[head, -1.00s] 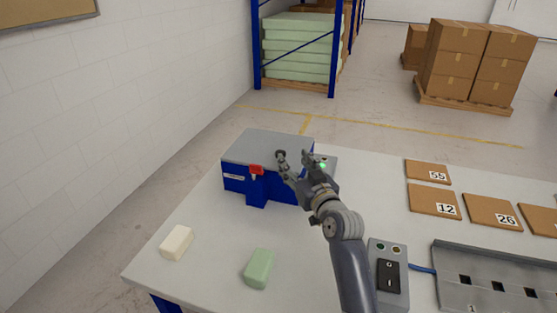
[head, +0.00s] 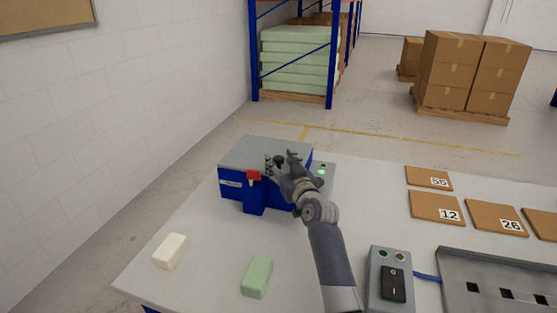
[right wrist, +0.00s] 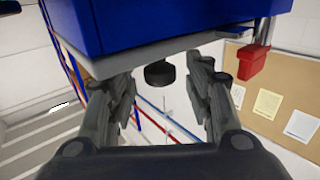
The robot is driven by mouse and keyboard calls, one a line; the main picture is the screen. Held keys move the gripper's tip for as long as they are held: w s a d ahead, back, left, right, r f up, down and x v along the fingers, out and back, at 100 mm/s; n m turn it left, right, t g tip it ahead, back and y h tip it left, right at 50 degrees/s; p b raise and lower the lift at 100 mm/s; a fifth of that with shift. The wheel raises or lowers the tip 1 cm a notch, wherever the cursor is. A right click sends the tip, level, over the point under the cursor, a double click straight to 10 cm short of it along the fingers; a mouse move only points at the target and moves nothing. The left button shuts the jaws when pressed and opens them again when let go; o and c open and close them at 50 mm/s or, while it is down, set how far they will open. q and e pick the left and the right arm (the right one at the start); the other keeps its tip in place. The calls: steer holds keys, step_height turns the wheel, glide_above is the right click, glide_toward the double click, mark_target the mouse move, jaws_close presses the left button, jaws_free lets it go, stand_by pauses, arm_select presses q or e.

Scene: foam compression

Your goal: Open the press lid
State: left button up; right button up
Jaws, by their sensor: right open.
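The press is a blue box (head: 231,187) with a flat grey lid (head: 245,152), which looks shut. A red latch (head: 253,176) is on its front; it also shows in the right wrist view (right wrist: 252,65). My right gripper (head: 281,161) is open at the lid's front edge, right of the latch. In the right wrist view a round black knob (right wrist: 159,74) under the grey lid edge (right wrist: 180,46) lies between the two open fingers, with gaps on both sides. My left gripper is not in view.
A cream block (head: 170,251) and a green block (head: 257,277) lie on the white table (head: 205,275) in front of the press. A grey switch box (head: 377,277), a metal tray (head: 500,270) and several numbered brown boards (head: 436,206) are on the right. A green light (head: 320,172) glows by the press.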

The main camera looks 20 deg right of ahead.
steer(key=shift+w, duration=0.95)
steer(key=shift+c, duration=0.6)
jaws_close()
steer(key=shift+r, duration=0.1)
